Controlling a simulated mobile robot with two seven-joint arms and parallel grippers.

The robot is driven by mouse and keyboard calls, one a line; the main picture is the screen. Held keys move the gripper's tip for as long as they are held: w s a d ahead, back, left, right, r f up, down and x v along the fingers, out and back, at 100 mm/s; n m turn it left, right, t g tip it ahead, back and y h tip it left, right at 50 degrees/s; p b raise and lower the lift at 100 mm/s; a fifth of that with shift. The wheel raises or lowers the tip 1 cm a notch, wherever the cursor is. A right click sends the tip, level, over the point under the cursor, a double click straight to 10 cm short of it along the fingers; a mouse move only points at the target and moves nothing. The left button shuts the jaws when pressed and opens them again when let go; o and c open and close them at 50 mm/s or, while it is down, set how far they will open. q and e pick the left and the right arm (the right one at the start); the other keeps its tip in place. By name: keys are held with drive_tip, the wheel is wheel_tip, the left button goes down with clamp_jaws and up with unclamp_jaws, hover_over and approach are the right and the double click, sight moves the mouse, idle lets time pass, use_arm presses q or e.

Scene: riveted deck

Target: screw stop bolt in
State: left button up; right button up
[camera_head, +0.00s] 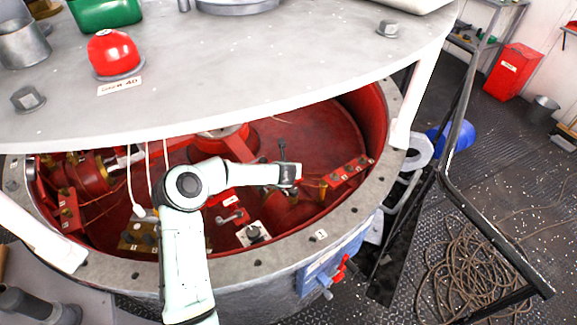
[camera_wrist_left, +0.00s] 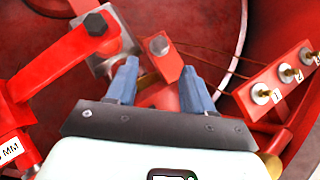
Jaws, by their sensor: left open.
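My left gripper (camera_head: 290,174) reaches into the red-lined drum, under the grey top plate. In the left wrist view its two blue-grey fingers (camera_wrist_left: 160,88) are apart, with nothing clearly held between them. Just beyond the fingertips is a red block with a grey hex bolt head (camera_wrist_left: 158,44). A darker hex bolt (camera_wrist_left: 95,23) sits on a red arm by a pale plate, up and left of the fingers. I cannot tell which of these is the stop bolt. In the head view another bolt (camera_head: 253,232) stands on a pale square plate. My right gripper is out of view.
The drum's grey rim (camera_head: 318,236) surrounds the work space. The round top plate (camera_head: 230,95) overhangs it and carries a red dome (camera_head: 113,52) and loose-looking bolts. A red terminal strip with numbered brass studs (camera_wrist_left: 285,82) lies to the gripper's right. Thin wires cross nearby.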

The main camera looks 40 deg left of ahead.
use_arm(q)
drive_tip(key=p+x, duration=0.1)
drive_tip(key=x, duration=0.5)
drive_tip(key=shift+w+a+f+p, duration=0.15)
drive_tip(key=shift+w+p, duration=0.2)
drive_tip(key=shift+w, duration=0.05)
drive_tip(key=shift+w+a+f, duration=0.2)
drive_tip(key=shift+w+f, duration=0.1)
drive_tip(key=shift+f, duration=0.25)
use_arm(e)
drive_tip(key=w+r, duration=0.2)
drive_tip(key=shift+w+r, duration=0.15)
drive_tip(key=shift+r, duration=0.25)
use_arm(q)
drive_tip(key=shift+s, duration=0.1)
clamp_jaws()
